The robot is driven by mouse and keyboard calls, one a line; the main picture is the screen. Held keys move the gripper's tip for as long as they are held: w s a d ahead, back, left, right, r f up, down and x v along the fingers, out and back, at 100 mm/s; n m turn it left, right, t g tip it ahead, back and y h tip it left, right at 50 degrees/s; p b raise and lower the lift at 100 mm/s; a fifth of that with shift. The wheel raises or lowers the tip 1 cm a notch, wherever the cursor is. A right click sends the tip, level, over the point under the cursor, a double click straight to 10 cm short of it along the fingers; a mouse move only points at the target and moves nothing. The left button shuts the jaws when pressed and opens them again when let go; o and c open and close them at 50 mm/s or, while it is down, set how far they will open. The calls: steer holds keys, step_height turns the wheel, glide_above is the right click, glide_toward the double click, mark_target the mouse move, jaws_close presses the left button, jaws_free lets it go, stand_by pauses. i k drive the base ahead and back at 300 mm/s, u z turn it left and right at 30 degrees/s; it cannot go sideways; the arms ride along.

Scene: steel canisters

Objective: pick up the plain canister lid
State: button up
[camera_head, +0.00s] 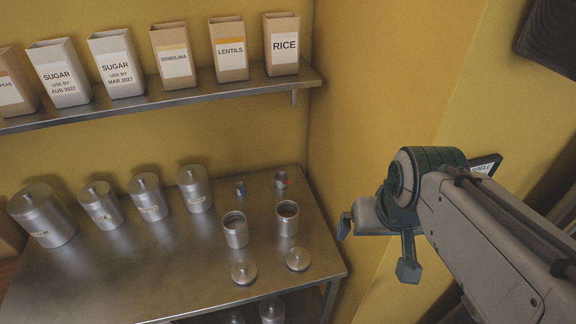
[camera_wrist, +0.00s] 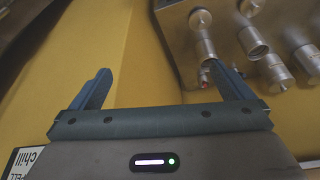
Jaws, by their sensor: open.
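Two loose round steel lids lie near the front edge of the steel table: the left lid (camera_head: 244,272) and the right lid (camera_head: 297,259), each with a small knob. I cannot tell from their tops which is the plain one. Both also show at the top of the wrist view, one lid (camera_wrist: 200,18) and the other (camera_wrist: 250,7). Two open, lidless canisters stand behind them, the left one (camera_head: 235,234) and the right one (camera_head: 287,224). My gripper (camera_head: 376,248) is open and empty, to the right of the table and apart from the lids. Its spread fingers (camera_wrist: 165,75) show in the wrist view.
Several lidded canisters (camera_head: 145,198) stand in a row at the table's (camera_head: 170,265) left and back. Two small metal items stand at the back right, one (camera_head: 281,180) with a red mark. A shelf (camera_head: 200,98) with paper bags runs above. A yellow wall (camera_head: 370,100) rises at right.

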mark_target(297, 258)
steer(key=z, duration=1.75)
steer(key=k, duration=0.8)
steer(key=u, duration=1.1)
steer(key=i, duration=0.5)
steer(key=u, duration=0.05)
